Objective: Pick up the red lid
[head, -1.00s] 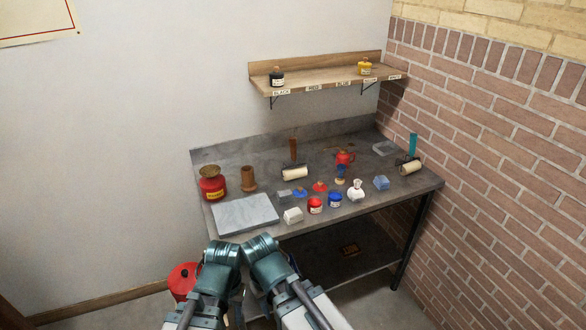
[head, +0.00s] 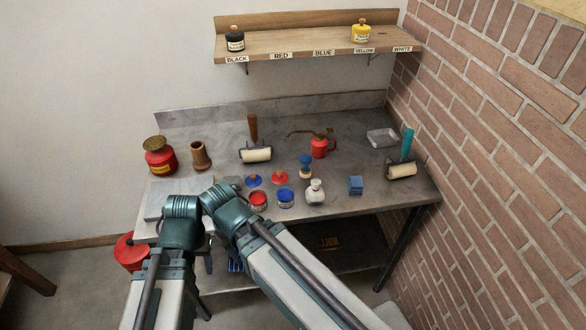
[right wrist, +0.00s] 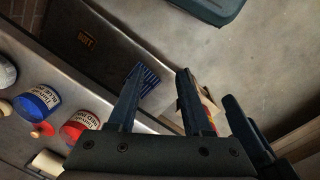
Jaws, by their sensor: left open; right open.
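The red lid (head: 279,177), a flat disc with a small knob, lies on the grey table behind the open red ink jar (head: 258,200). It also shows at the left of the right wrist view (right wrist: 42,130). A blue lid (head: 254,181) lies just left of it. My left gripper (head: 208,258) is partly visible below its arm, in front of the table's front edge, apart from the lid. My right gripper (right wrist: 160,72) is open and empty, pointing over the floor and lower shelf, away from the lid. In the head view my right arm hides it.
A blue ink jar (head: 286,199) stands beside the red jar. Rollers (head: 256,154), a red oil can (head: 320,147) and a labelled wall shelf (head: 300,43) are behind. A brick wall bounds the right side.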

